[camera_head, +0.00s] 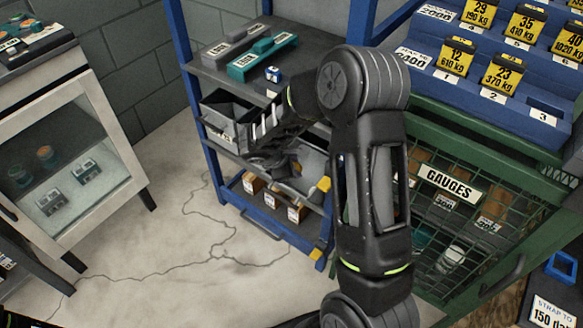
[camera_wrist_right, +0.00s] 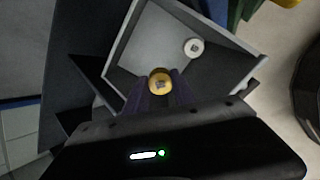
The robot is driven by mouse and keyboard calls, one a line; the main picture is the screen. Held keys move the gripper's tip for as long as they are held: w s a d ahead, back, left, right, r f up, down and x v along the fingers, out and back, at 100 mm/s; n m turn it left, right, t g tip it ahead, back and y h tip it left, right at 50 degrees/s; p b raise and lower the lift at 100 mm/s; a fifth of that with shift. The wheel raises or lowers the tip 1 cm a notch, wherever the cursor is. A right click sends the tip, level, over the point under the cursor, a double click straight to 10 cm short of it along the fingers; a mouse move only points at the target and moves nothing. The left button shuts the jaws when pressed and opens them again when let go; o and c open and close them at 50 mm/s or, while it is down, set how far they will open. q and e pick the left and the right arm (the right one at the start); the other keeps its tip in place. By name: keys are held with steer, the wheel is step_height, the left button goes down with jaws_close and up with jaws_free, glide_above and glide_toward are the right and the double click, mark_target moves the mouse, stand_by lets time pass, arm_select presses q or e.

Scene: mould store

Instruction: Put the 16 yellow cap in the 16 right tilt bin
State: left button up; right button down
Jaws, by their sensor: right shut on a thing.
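My right gripper (camera_wrist_right: 160,92) is shut on the yellow cap (camera_wrist_right: 160,80), which shows between the fingertips in the right wrist view. Beyond it is the open mouth of a grey tilt bin (camera_wrist_right: 228,62), with a pale round cap (camera_wrist_right: 193,47) inside. In the head view, my right gripper (camera_head: 262,152) is in front of the blue rack, by the tilt bins. One grey bin (camera_head: 222,106) is at the left; another, the right one (camera_head: 313,162), is partly hidden by my arm. The held cap cannot be made out there. My left gripper is not in view.
The blue rack (camera_head: 212,168) has a shelf above the bins with a grey and a teal block (camera_head: 262,58). Small boxes (camera_head: 253,184) stand on its lower shelf. A green mesh gauge cabinet (camera_head: 470,215) is at the right.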

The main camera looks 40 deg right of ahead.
steer(key=shift+b+x, duration=1)
steer(key=shift+x, duration=0.55)
